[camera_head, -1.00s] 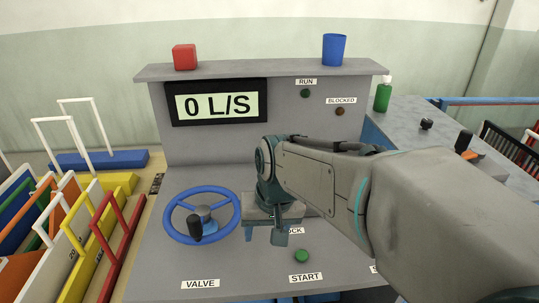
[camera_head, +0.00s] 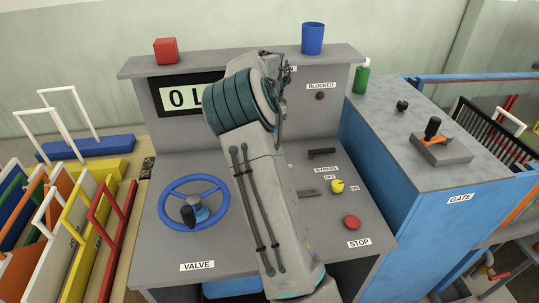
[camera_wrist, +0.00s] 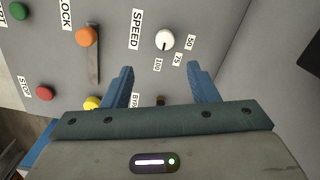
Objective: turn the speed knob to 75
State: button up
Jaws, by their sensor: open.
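The speed knob (camera_wrist: 165,40) is a small round white knob with a dark mark, beside the SPEED label (camera_wrist: 137,30) in the wrist view. The labels 50, 75 and 100 lie around it. The dark mark is on the knob's lower side in the picture, near the 100 label, but its exact reading is hard to tell. My gripper (camera_wrist: 160,68) is open and empty. Its two blue fingers are apart, with the knob beyond their tips, about midway between them and not touched. In the head view my arm hides the knob and much of the gripper.
In the wrist view, an orange knob (camera_wrist: 86,36), a red button (camera_wrist: 45,93) and a yellow knob (camera_wrist: 92,103) are left of the speed knob. The head view shows the blue valve wheel (camera_head: 163,200), red stop button (camera_head: 351,222) and partly hidden display (camera_head: 180,98).

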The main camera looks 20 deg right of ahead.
jog(key=f+p, duration=0.1)
jog(key=f, duration=0.8)
jog(key=w+f+p, duration=0.1)
jog(key=f, duration=0.4)
jog(key=shift+d+f+p, duration=0.15)
jog(key=shift+d+p, duration=0.1)
jog(key=shift+p, duration=0.05)
jog(key=c, duration=1)
